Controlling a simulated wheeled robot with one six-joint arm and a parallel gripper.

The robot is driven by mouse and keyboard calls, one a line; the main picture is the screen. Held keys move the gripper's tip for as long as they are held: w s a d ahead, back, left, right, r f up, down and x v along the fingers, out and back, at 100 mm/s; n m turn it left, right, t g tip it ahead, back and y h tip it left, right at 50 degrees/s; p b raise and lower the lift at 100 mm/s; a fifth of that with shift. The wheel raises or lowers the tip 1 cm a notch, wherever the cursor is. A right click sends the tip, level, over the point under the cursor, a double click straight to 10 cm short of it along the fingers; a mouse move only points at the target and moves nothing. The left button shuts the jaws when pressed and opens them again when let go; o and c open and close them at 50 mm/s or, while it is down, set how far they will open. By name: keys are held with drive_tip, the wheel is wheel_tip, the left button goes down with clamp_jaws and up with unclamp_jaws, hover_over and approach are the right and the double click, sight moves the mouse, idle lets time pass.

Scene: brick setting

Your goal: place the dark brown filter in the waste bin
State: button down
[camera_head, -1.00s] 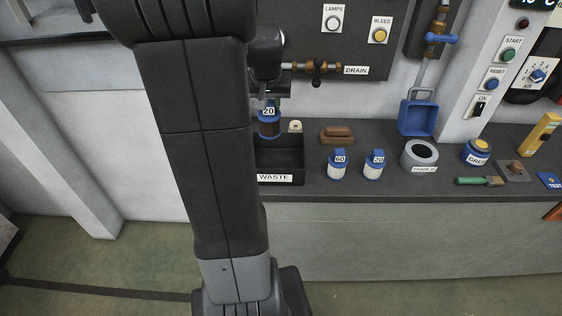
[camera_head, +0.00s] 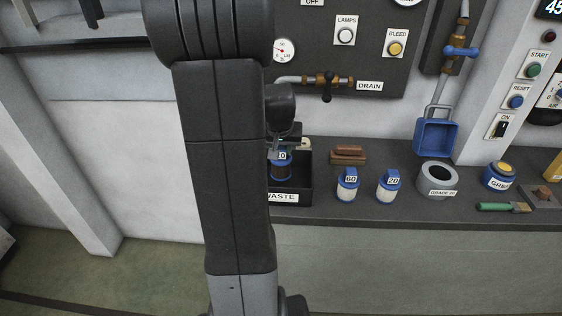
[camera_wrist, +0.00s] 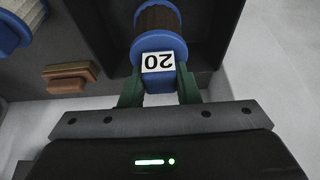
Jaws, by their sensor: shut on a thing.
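The dark brown filter (camera_head: 281,171) has blue ends and a tab labelled 20. In the wrist view the filter (camera_wrist: 158,18) hangs below my gripper. My gripper (camera_wrist: 159,84) has its green fingers shut on the filter's blue tab. In the head view my gripper (camera_head: 283,150) is partly hidden by my arm. The black waste bin (camera_head: 306,182) stands on the counter, its left part behind my arm. The filter appears within the bin's outline there; its bottom end is hard to make out, and I cannot tell whether it touches the floor.
White filters labelled 60 (camera_head: 347,187) and 20 (camera_head: 388,188) stand right of the bin. Brown blocks (camera_head: 348,155) lie behind them. A grey ring-shaped container (camera_head: 437,180) and a blue scoop (camera_head: 436,138) are further right. A drain valve (camera_head: 327,84) sticks out above the bin.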

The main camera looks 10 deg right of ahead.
sight(281, 158)
drive_tip(key=shift+f, duration=1.95)
drive_tip(key=shift+f, duration=0.15)
drive_tip(key=c, duration=1.1)
unclamp_jaws()
drive_tip(key=shift+s+r, duration=0.1)
drive_tip(key=shift+r, duration=0.55)
drive_tip(key=v, duration=1.1)
drive_tip(key=shift+s, duration=0.2)
drive_tip(key=shift+a, duration=0.1)
